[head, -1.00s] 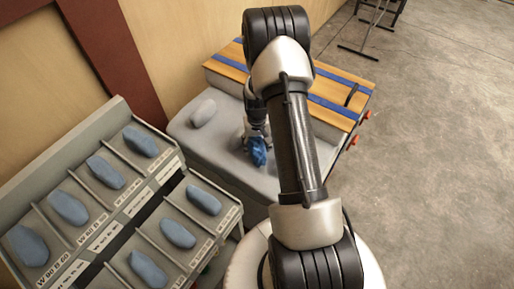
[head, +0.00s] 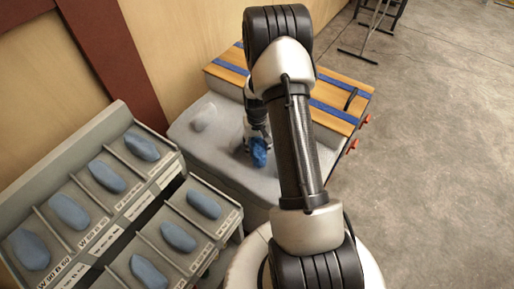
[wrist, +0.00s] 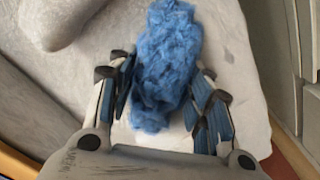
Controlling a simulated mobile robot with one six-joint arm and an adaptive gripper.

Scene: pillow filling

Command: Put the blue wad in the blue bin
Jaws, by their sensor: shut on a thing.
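The blue wad (wrist: 168,62) is a fluffy, bright blue clump; in the wrist view it sits between the two fingers of my gripper (wrist: 166,92). My gripper is shut on it, with a finger against each side. In the head view the blue wad (head: 259,152) hangs below my gripper (head: 257,138) over the pale grey padded surface. I cannot tell whether it still touches that surface. No bin that is clearly blue shows; the grey rack at left has compartments holding blue-grey shapes (head: 141,147).
A pale grey lump (head: 204,117) lies on the padded surface (head: 190,140) near the wall. A wooden slatted top with blue strips (head: 335,95) stands behind. The labelled grey rack (head: 75,150) fills the lower left. Open concrete floor (head: 430,160) lies at right.

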